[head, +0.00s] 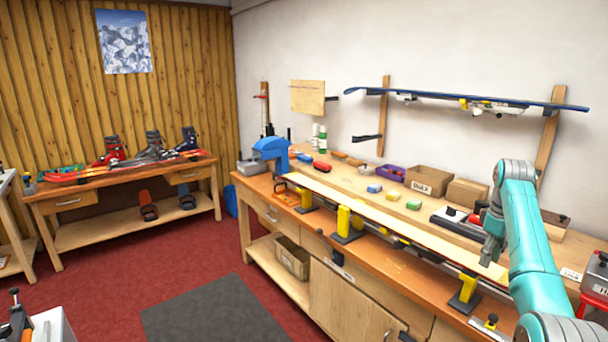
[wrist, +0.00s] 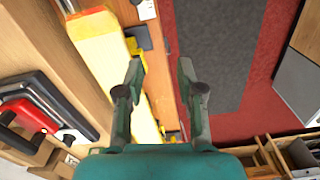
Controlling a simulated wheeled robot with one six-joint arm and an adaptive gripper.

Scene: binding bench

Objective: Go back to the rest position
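My gripper (wrist: 160,68) is open in the wrist view, with its two fingers apart and nothing between them. In the head view my gripper (head: 491,250) hangs at the right, over the near side of the workbench (head: 405,268). A long pale yellow ski (head: 385,222) lies along the bench on yellow supports. It shows in the wrist view (wrist: 108,55) to the left of the fingers, partly behind the left one. I cannot tell how far the gripper is above it.
Small coloured blocks (head: 393,195) and cardboard boxes (head: 429,180) stand behind the ski. A blue clamp-like device (head: 271,152) is at the bench's far end. A red-handled tool (wrist: 28,115) lies left in the wrist view. The grey floor mat (head: 215,310) is clear.

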